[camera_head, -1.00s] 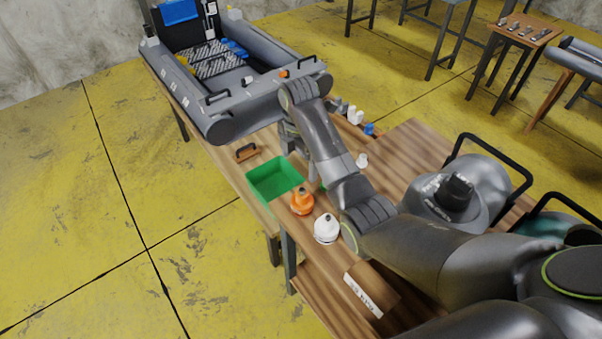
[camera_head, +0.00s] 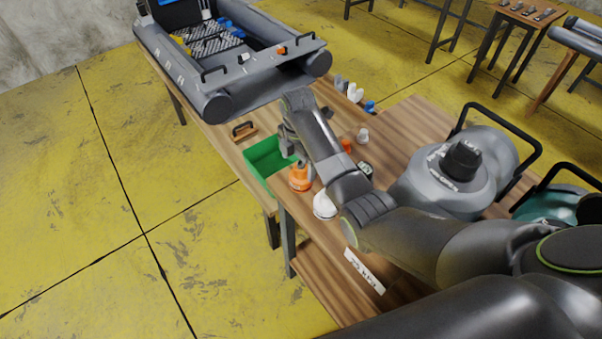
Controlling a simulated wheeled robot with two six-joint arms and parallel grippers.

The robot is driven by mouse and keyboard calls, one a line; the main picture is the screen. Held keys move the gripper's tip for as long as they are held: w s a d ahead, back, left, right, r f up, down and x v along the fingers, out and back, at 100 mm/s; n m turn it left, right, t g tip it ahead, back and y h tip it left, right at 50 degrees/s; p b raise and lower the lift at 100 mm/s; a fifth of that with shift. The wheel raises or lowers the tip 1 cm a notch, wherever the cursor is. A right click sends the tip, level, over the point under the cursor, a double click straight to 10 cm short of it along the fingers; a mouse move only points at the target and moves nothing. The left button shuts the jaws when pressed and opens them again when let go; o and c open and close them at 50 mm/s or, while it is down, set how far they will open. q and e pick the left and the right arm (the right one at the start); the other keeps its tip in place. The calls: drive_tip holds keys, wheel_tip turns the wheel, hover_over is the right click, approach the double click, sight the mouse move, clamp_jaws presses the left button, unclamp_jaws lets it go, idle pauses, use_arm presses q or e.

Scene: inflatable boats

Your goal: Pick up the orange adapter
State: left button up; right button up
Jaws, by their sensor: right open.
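The orange adapter (camera_head: 299,180) stands on the wooden table, beside the front corner of the green bin. A white adapter-like piece (camera_head: 324,204) stands just right of and nearer than it. My right gripper (camera_head: 295,153) hangs from the end of my right arm, just above and behind the orange adapter in the picture. It is open and holds nothing; its fingers are small, and whether they touch the adapter I cannot tell. A second small orange thing (camera_head: 346,146) shows partly behind my arm. My left gripper is out of view.
The green bin (camera_head: 262,160) sits left of the adapter. A brown-handled tool (camera_head: 243,129) lies behind it. A grey inflatable boat (camera_head: 200,90) fills the table's far end. A grey canister (camera_head: 450,180) stands at right. Small white and blue pieces (camera_head: 355,92) line the back edge.

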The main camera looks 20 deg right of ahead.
sight(300, 174)
drive_tip(key=shift+f, duration=0.6)
drive_tip(key=f, duration=0.2)
drive_tip(key=f+p, duration=0.1)
drive_tip(key=shift+s+d+f, duration=0.1)
drive_tip(key=shift+s+f, duration=0.15)
drive_tip(key=shift+f, duration=0.5)
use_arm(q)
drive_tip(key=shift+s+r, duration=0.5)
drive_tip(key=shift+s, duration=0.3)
use_arm(e)
drive_tip(key=shift+c, duration=0.9)
drive_tip(key=c, duration=0.9)
drive_tip(key=shift+w+r, duration=0.1)
drive_tip(key=shift+r, duration=0.05)
